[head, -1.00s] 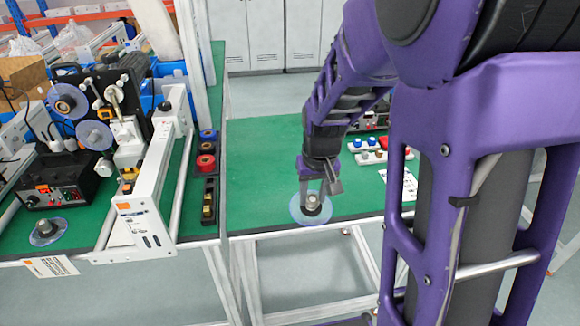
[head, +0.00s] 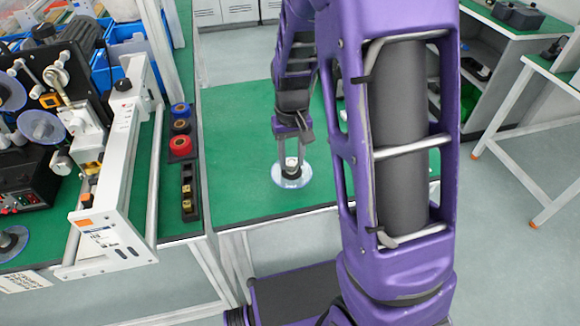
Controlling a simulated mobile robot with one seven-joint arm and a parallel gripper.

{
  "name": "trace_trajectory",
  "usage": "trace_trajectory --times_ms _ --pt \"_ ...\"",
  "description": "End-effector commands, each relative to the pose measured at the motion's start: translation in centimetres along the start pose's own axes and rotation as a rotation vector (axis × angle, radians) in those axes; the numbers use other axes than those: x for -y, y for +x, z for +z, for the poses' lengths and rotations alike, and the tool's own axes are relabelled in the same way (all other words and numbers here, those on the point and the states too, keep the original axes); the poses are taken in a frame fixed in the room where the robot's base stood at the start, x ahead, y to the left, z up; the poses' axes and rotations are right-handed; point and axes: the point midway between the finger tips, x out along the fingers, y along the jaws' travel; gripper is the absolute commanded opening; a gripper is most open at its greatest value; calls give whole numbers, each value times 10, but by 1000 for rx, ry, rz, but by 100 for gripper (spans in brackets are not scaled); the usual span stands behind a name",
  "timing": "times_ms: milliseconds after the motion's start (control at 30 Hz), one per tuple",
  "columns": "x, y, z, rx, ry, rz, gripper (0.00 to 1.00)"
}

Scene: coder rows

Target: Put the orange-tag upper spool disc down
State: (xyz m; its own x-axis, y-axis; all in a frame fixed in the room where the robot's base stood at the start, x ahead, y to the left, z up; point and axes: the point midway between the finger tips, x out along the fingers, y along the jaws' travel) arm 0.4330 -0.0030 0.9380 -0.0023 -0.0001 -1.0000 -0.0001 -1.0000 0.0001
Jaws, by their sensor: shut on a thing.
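The spool disc (head: 280,183) is a clear, bluish round disc with a grey hub at its centre. It shows low over the green table (head: 236,135), near the front edge. My gripper (head: 291,166) points down and is shut on the disc's hub. I cannot tell whether the disc touches the table top. No orange tag can be made out on it at this size.
A coder machine with a white frame (head: 125,150) and more clear discs (head: 40,127) stands on the left table. Red and dark rolls (head: 180,146) and a black tray (head: 188,195) sit along that table's right side. Green table top around the disc is clear.

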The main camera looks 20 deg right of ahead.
Motion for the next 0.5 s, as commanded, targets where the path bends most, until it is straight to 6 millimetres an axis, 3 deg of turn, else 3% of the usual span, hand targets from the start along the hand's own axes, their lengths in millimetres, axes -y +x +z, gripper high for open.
trace_trajectory --times_ms 333,500 --pt "0 39 1 3 0 0 0" --pt "0 42 0 -3 0 0 0"
